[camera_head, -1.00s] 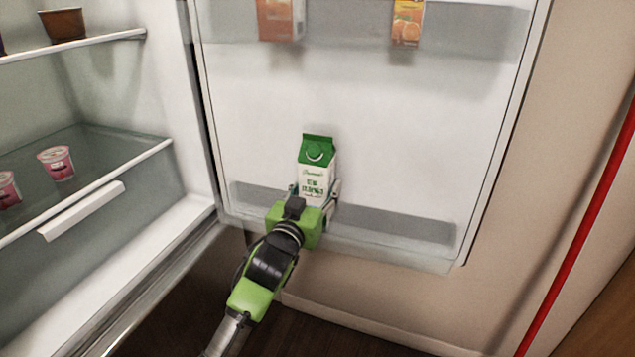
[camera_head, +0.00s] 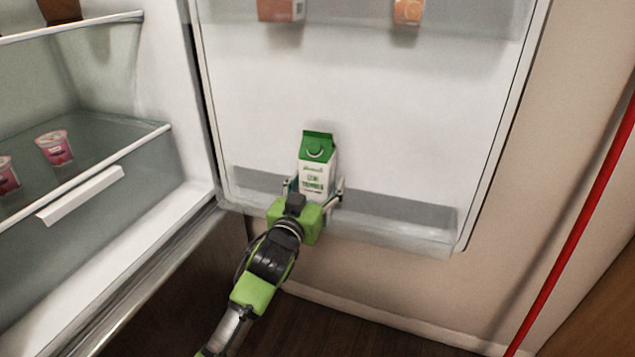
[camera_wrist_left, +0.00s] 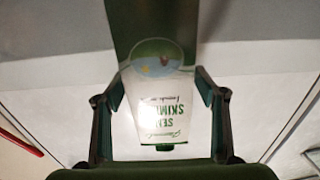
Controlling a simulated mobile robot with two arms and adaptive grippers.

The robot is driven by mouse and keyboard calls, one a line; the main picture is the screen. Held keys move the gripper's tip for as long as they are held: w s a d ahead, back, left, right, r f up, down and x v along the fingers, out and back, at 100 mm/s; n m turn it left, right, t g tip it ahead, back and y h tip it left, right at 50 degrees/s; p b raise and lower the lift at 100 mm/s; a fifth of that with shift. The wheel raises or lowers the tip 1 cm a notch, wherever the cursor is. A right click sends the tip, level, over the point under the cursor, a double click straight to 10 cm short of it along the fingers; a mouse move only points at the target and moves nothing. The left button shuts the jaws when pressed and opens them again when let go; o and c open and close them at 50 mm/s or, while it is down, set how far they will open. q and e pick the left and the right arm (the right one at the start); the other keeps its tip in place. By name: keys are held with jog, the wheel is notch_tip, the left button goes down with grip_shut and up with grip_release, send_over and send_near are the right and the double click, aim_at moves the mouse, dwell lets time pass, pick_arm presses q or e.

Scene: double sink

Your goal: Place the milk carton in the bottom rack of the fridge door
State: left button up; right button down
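The white and green milk carton (camera_head: 317,172) stands upright at the bottom rack (camera_head: 400,226) of the open fridge door, left of the rack's middle. Its lower end is hidden by my gripper and the rack front. My left gripper (camera_head: 314,184) is in front of the carton, with one finger on each side. In the left wrist view the carton (camera_wrist_left: 160,100) appears upside down between the spread fingers of the gripper (camera_wrist_left: 160,76). Gaps show between the fingers and the carton's sides, so the gripper is open around it. My right gripper is not in view.
A door shelf above holds two orange-coloured cartons (camera_head: 281,10) (camera_head: 408,12). The fridge interior at left has shelves with pink cups (camera_head: 54,148) and a brown pot (camera_head: 60,10). The bottom rack is empty right of the carton.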

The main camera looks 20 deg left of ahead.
pick_arm(q)
jog(key=shift+r, duration=0.1)
jog(key=s+p, duration=0.1)
jog(key=s, duration=1.1)
jog(key=s+f+g, duration=0.4)
jog(key=s+f, duration=0.1)
jog(key=f, duration=0.7)
jog(key=s+f+g, duration=0.4)
jog(key=s+f, duration=0.1)
jog(key=f, duration=0.6)
jog(key=s+d+f+m+g, duration=0.2)
jog(key=s+f+g, duration=0.5)
jog(key=s+f, duration=0.7)
jog(key=s, duration=0.3)
jog(key=shift+s+d+f+h, duration=0.15)
jog(key=shift+s+d+h, duration=0.15)
jog(key=shift+s, duration=0.1)
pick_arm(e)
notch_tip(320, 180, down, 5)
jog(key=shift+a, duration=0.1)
pick_arm(q)
jog(key=shift+p, duration=0.35)
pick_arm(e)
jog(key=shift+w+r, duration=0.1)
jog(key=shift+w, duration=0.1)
